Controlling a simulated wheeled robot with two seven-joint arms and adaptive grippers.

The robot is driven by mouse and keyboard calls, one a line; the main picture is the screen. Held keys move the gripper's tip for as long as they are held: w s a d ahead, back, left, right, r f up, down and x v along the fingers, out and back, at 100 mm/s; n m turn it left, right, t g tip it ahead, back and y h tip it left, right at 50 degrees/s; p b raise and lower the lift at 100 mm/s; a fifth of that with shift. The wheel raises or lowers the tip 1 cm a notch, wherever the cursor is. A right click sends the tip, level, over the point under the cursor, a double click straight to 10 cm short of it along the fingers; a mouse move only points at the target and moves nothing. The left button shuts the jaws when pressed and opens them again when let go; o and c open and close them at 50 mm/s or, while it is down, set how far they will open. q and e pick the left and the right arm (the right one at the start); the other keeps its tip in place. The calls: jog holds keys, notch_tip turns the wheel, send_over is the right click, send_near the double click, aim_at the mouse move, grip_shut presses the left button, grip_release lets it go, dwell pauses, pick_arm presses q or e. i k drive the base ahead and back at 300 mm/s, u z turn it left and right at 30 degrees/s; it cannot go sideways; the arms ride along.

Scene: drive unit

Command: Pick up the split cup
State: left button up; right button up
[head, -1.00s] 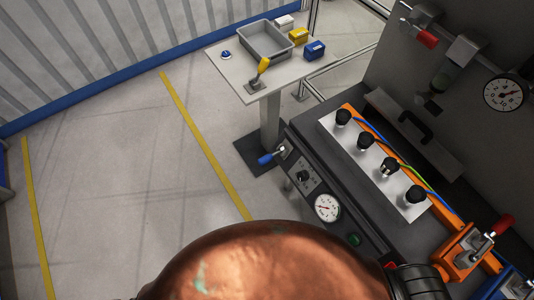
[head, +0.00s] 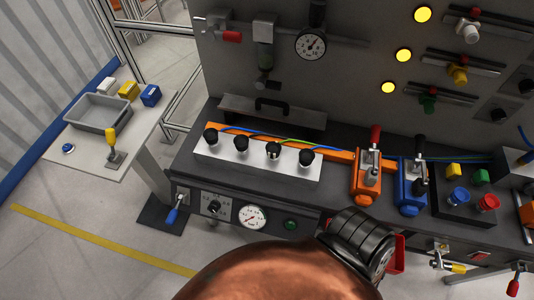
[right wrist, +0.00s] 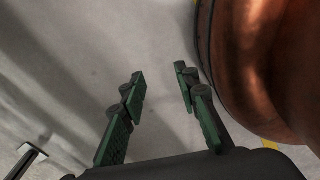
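Several small black cups stand in a row on a white block (head: 255,167) on the dark bench in the head view. The third cup from the left (head: 273,150) shows a pale mark that the others lack; at this size I cannot tell for certain that it is a split. My right gripper (right wrist: 158,73) shows only in the right wrist view, open and empty above bare floor, with green pads on both fingers. No cup shows between or near its fingers. My left gripper is in neither view.
An orange clamp (head: 367,178) and a blue clamp (head: 411,186) stand right of the block. A handled plate (head: 295,117) lies behind it. A side table holds a grey bin (head: 97,119) and small boxes. A gauge (head: 252,216) sits on the bench front.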

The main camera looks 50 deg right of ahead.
aim_at(273, 149)
jog(key=z, duration=1.55)
